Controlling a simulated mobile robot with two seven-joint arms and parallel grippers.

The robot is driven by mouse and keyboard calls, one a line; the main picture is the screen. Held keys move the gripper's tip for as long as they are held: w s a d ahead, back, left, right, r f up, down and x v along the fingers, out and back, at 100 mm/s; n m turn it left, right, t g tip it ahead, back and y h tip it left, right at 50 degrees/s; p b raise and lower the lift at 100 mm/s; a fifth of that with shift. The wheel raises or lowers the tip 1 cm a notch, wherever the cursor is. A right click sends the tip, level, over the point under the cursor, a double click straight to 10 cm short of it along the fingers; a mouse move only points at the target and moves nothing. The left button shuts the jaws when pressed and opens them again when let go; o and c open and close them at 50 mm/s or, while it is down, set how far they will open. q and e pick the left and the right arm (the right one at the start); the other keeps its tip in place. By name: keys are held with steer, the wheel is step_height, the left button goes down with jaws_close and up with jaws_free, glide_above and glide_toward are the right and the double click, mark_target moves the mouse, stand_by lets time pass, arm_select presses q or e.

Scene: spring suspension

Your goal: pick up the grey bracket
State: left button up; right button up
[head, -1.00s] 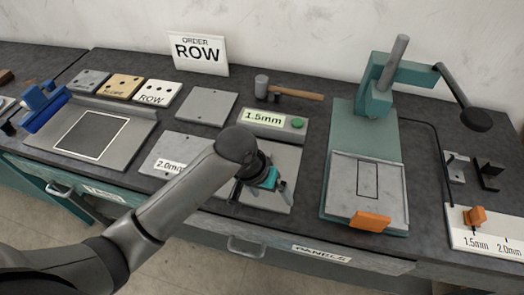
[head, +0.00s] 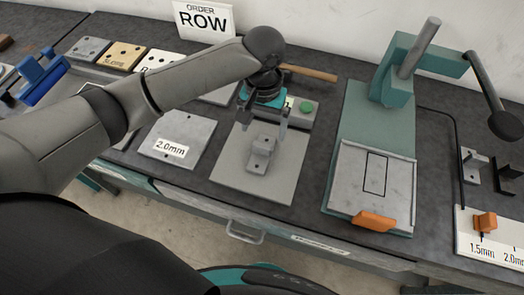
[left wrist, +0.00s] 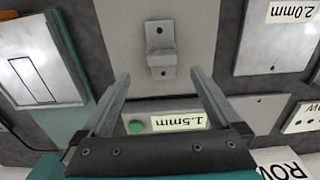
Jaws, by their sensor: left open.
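A second small grey bracket (head: 474,168) stands at the far right. My right gripper is not in view.
A thickness gauge with a green button (head: 306,107) is close behind the left gripper. A teal press (head: 352,125) with an orange handle (head: 373,221) stands to the right. A plate labelled 2.0mm (head: 190,135) lies to the left. A black bracket (head: 506,176) stands far right.

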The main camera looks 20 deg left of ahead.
mark_target(262, 144)
arm_select(q)
step_height(262, 144, down, 8)
steer(key=shift+a+f+b, duration=0.15)
steer(key=shift+f+b, duration=0.05)
steer(key=shift+b, duration=0.3)
steer(key=shift+c, duration=0.4)
jaws_close()
stand_by(0.3)
